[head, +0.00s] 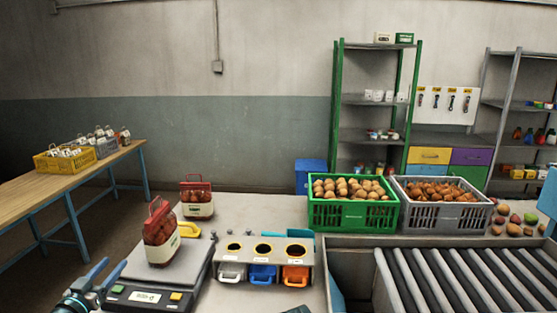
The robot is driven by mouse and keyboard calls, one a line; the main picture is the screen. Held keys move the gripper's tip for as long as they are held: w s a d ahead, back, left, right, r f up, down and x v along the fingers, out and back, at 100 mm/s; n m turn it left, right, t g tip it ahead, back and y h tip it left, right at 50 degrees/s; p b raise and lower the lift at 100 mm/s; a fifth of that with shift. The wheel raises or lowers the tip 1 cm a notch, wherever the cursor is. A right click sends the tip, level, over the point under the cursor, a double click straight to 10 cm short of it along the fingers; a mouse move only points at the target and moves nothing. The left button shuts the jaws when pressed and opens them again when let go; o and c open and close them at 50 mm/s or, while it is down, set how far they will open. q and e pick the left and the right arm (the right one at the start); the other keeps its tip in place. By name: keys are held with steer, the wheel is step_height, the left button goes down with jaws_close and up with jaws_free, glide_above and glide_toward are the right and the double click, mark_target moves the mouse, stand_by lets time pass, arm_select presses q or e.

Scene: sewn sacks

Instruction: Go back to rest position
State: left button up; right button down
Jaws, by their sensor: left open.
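My left gripper (112,270) is in the bottom left corner of the head view. Its blue fingers are apart, with nothing seen between them, beside the left edge of the scale (160,282). A filled red-topped sack (160,235) with a pale label stands upright on the scale, apart from the gripper. A second red-topped sack (197,197) stands behind it on the worktop.
A holder (262,255) with grey, blue and orange handles sits right of the scale. A green crate (352,213) and a grey crate (441,212) hold produce behind a roller conveyor (465,280). A wooden table (60,190) with crates stands left.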

arm_select(q)
steer(key=d+f+m+g+h, duration=0.25)
steer(key=d+f+g, duration=0.3)
steer(key=d, duration=0.85)
steer(key=d+f+m+g+h, duration=0.2)
steer(key=d+f+g+h, duration=0.35)
steer(key=d, duration=0.75)
steer(key=s+d+f+n+g+y, duration=0.1)
steer(key=s+d+f+g+y, duration=0.2)
steer(key=s+d+f+y, duration=0.2)
steer(key=s+d+f+g+y, duration=0.4)
steer(key=s+d+f+y, duration=0.2)
steer(key=s, duration=0.4)
steer(key=shift+s+n, duration=0.15)
steer(key=shift+n, duration=0.2)
